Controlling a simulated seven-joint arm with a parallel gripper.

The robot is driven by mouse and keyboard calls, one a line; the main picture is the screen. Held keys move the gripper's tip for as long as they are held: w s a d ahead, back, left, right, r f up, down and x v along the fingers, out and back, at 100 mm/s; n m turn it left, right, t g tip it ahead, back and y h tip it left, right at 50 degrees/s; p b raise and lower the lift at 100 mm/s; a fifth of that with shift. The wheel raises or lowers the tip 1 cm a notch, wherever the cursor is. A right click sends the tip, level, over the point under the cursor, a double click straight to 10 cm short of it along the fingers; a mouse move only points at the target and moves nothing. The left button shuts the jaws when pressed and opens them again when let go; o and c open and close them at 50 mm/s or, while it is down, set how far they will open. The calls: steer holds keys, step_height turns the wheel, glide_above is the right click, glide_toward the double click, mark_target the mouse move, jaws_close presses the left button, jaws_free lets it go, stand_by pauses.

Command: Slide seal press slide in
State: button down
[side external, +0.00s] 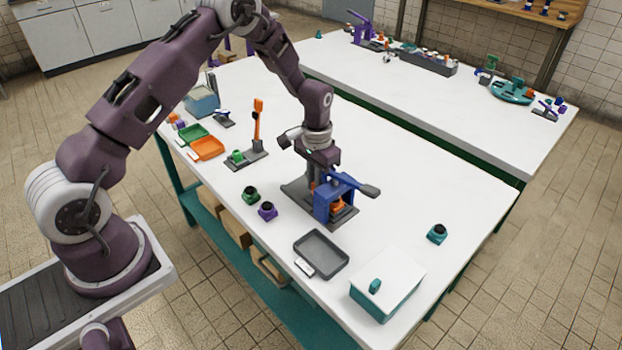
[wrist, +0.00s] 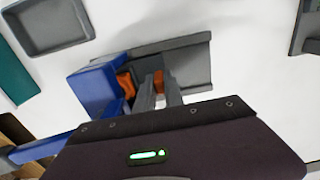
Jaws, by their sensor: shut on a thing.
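The seal press has a blue frame (side external: 322,208) with a dark-tipped lever, standing on a grey base plate (side external: 297,189). In the wrist view the blue frame (wrist: 92,90) is at left and the base plate (wrist: 195,62) runs to the right. An orange part (wrist: 126,84) of the slide shows in the frame's opening, also seen in the side view (side external: 337,206). My gripper (wrist: 160,88) is low over the base beside the frame, its grey fingers shut on a small orange piece (wrist: 158,77), apparently the slide's grip. The fingers partly hide it.
A dark grey tray (side external: 321,254) and a white-lidded teal box (side external: 388,288) stand in front. Green (side external: 250,194), purple (side external: 267,211) and teal (side external: 437,234) small parts stand around the press. An upright orange-handled tool (side external: 258,125) is behind left. The table right of the press is mostly clear.

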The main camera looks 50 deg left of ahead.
steer(key=c, duration=1.5)
jaws_free()
steer(key=shift+d, duration=0.35)
steer(key=shift+o, duration=0.3)
steer(key=shift+a, duration=0.1)
